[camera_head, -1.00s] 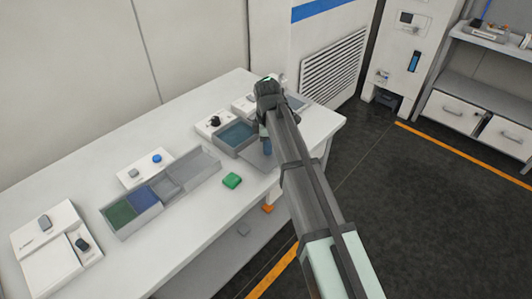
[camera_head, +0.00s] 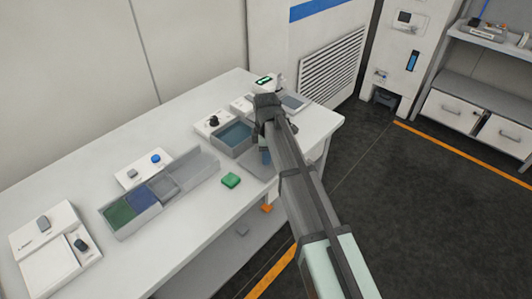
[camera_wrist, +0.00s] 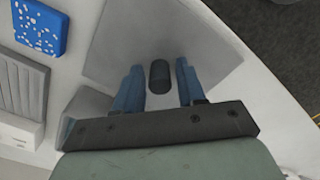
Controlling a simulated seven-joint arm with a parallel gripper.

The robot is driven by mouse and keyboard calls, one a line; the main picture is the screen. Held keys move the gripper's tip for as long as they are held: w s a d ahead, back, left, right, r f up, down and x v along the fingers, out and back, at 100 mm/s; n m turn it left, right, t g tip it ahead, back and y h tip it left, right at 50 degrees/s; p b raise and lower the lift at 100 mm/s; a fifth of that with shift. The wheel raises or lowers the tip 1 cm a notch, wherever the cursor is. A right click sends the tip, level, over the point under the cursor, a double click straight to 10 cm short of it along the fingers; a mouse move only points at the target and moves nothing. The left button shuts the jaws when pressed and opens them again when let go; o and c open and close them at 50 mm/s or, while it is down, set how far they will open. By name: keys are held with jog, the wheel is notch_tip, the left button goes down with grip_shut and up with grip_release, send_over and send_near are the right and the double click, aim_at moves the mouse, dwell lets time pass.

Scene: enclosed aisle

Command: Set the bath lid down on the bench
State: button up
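The bath lid is a flat grey plate (camera_head: 257,165) with a dark upright knob, and it appears to lie on the white bench (camera_head: 195,115) near its front edge. In the wrist view the lid (camera_wrist: 120,45) is below my gripper (camera_wrist: 159,72). The dark knob (camera_wrist: 159,77) stands between my two blue fingers, with a visible gap on each side. My gripper looks open around it. In the head view my wrist and arm partly hide the lid and fingers (camera_head: 265,156). The bath (camera_head: 234,134), a grey box with a blue-green inside, stands uncovered just behind the lid.
A compartment tray (camera_head: 164,186) and white boxes (camera_head: 55,247) are farther left. A small device with a green display (camera_head: 265,82) stands at the back. An orange object (camera_head: 267,208) shows below the bench edge.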

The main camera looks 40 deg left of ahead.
jog(key=shift+o, duration=0.7)
notch_tip(320, 180, up, 12)
jog(key=shift+r, duration=0.2)
